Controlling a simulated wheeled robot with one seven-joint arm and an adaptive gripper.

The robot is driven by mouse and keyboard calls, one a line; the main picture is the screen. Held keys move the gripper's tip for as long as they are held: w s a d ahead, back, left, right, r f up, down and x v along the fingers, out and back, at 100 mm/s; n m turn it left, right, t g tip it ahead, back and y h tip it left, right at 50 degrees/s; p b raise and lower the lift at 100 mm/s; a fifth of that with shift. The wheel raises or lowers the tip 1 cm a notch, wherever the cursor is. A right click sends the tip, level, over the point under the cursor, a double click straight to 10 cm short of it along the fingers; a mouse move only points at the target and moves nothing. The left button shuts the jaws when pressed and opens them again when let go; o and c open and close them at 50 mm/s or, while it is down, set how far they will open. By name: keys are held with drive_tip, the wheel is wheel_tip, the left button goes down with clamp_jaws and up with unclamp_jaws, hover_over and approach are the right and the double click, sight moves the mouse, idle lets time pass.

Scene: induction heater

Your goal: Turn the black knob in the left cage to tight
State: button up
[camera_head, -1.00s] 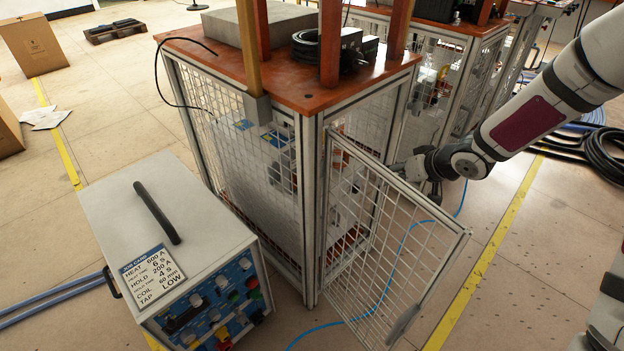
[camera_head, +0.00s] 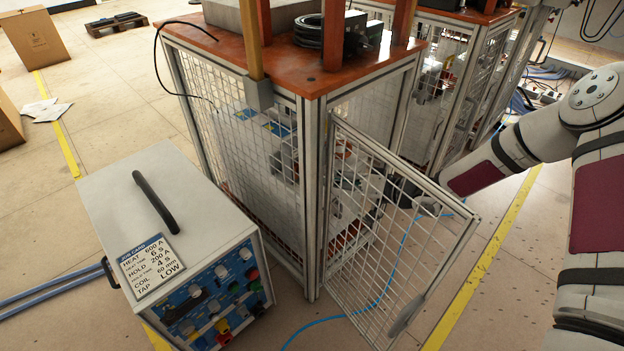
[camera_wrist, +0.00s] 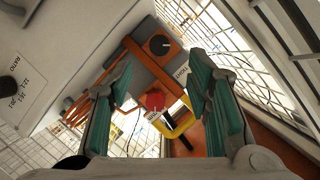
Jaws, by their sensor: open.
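The left cage (camera_head: 312,190) has metal mesh walls and an orange-brown top, and its mesh door (camera_head: 395,245) stands open to the right. My gripper (camera_wrist: 160,98) is open and empty, with teal finger pads on either side of the view. The knob appears ahead of the fingertips and apart from them. In the head view my gripper is largely hidden behind the door mesh.
A white control unit (camera_head: 165,215) stands left of the cage. A blue cable (camera_head: 385,290) runs along the floor under the door.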

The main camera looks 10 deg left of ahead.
drive_tip(key=b+x, duration=0.2)
drive_tip(key=x, duration=0.6)
drive_tip(key=shift+w+b, duration=0.1)
drive_tip(key=shift+b, duration=0.25)
drive_tip(key=shift+a, duration=0.1)
clamp_jaws()
